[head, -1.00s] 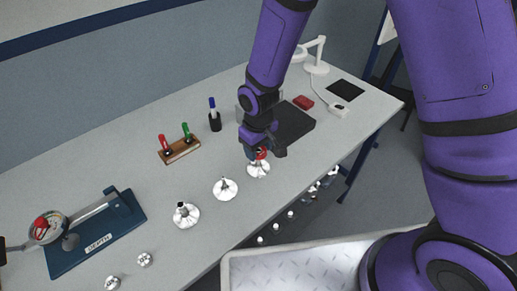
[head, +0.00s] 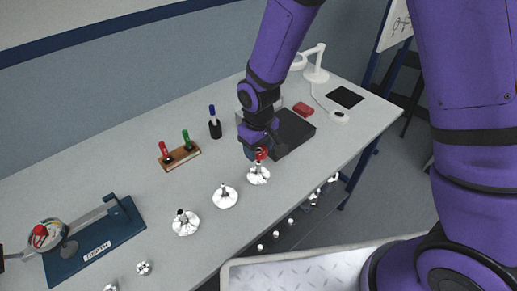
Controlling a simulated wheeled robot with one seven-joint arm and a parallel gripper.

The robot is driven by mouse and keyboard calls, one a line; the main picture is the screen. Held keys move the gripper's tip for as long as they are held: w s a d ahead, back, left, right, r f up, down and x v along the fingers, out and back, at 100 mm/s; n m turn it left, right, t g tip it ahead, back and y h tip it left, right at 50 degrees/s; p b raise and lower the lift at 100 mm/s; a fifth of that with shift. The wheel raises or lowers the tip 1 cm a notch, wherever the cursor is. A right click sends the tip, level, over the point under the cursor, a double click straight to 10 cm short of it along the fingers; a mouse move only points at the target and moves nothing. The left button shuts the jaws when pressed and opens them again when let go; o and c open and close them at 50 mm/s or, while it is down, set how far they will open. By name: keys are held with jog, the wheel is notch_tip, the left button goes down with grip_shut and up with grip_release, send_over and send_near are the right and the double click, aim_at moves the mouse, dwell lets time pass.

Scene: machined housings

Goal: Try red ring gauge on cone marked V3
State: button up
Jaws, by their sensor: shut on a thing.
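My gripper (head: 257,149) is at the end of the purple arm, shut on the red ring gauge (head: 262,154), of which only a small red part shows. It holds the gauge just above the rightmost silver cone (head: 258,176), which stands upright on a round base. The picture is too small to tell whether the gauge touches the cone's tip. A middle cone (head: 225,199) and a left cone (head: 185,225) stand in a row with it. Any V3 mark is too small to read.
A wooden block (head: 180,157) holds a red-handled and a green-handled tool behind the cones. A pen cup (head: 215,130), dark box (head: 293,133) and red block (head: 303,109) stand farther back. A blue-based gauge (head: 95,243) is at left. Small metal parts (head: 144,268) lie in front.

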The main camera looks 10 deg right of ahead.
jog(key=shift+r, duration=0.1)
notch_tip(320, 180, up, 5)
jog(key=shift+f, duration=0.1)
dwell(0.6)
